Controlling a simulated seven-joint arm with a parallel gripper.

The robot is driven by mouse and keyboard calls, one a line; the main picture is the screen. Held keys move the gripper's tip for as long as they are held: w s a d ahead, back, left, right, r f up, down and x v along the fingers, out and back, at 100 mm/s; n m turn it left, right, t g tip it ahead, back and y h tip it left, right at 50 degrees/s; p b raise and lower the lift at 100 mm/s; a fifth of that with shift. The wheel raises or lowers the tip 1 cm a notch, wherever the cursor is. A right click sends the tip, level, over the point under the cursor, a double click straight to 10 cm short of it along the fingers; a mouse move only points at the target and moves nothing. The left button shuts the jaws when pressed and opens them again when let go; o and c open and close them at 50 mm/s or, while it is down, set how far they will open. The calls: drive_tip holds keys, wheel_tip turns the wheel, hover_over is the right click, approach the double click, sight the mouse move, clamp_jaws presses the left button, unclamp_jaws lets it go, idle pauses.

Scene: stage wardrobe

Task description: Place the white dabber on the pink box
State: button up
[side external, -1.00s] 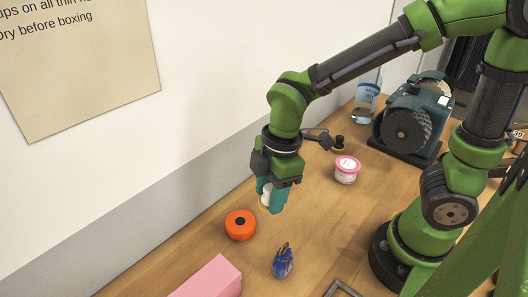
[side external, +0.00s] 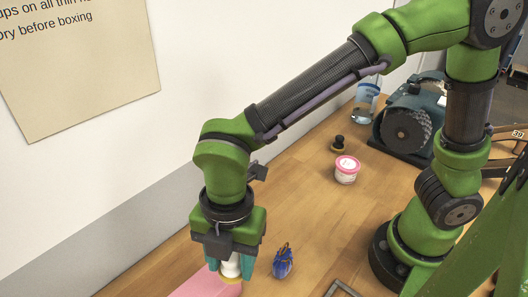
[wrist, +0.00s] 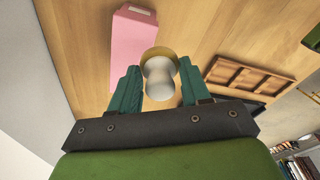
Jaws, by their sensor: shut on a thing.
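The white dabber (side external: 231,267) has a waisted white body and a yellowish end that points down. My gripper (side external: 229,270) is shut on it, with one teal finger on each side. The dabber (wrist: 159,75) also shows between the fingers in the wrist view. The pink box (side external: 203,286) lies on the table at the bottom of the side view, partly hidden by my gripper and cut by the frame edge. In the wrist view the pink box (wrist: 132,45) shows beyond the dabber, up and left, partly overlapped by it. The gap between dabber and box is unclear.
A blue crinkled object (side external: 283,262) stands right of my gripper. A pink-lidded jar (side external: 346,169), a small black knob-like object (side external: 339,144) and a dark wheeled machine (side external: 409,125) stand farther back. A wooden frame (wrist: 250,78) lies right in the wrist view.

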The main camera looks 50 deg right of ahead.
hover_over(197, 293)
drive_tip(key=shift+d+f, duration=0.3)
drive_tip(key=shift+w+f, duration=0.1)
drive_tip(key=shift+f, duration=1.65)
drive_tip(key=shift+f, duration=0.1)
drive_tip(key=o, duration=1)
